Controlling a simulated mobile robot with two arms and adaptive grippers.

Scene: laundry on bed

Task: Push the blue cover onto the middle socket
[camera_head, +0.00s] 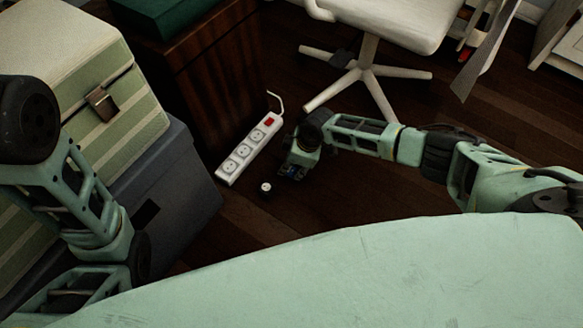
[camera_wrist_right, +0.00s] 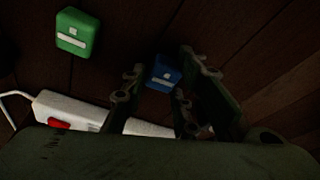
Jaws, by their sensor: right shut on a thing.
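The blue cover (camera_wrist_right: 163,74) sits between the fingertips of my right gripper (camera_wrist_right: 160,78) in the right wrist view. In the head view my right gripper (camera_head: 293,172) is low over the floor, right of the white power strip (camera_head: 247,149), with a small bit of blue at its tips. The strip has three sockets in a row and a red switch at its far end. The middle socket (camera_head: 243,151) shows uncovered in the head view. The blue cover is apart from the strip. My left arm shows at the left, but its gripper does not.
A green cover (camera_wrist_right: 77,34) lies on the dark floor. A small dark thing with a white top (camera_head: 266,188) stands near the strip. A wooden cabinet (camera_head: 205,85), a grey box (camera_head: 180,185) and a white chair (camera_head: 370,65) surround the strip.

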